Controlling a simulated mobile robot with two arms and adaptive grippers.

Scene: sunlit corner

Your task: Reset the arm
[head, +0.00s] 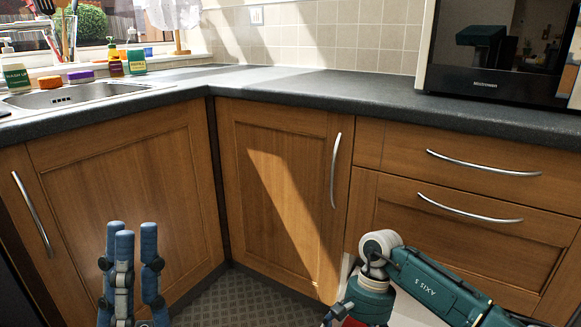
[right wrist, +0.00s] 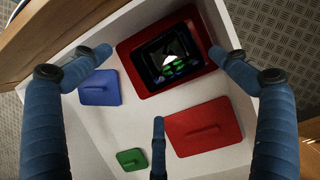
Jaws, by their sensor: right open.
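My left gripper (head: 130,270) stands at the lower left of the head view, its blue fingers pointing up, apart, with nothing between them. It is in front of the corner cabinets and touches nothing visible. My right arm (head: 430,285), green and marked "AXIS 5", comes in from the lower right; its gripper is mostly cut off by the bottom edge. In the right wrist view my right gripper (right wrist: 158,85) is open and empty, its blue fingers spread over a white open drawer or box (right wrist: 95,130).
Wooden cabinets (head: 285,190) and a dark worktop (head: 330,95) with a sink (head: 75,95) and microwave (head: 495,70) lie ahead.

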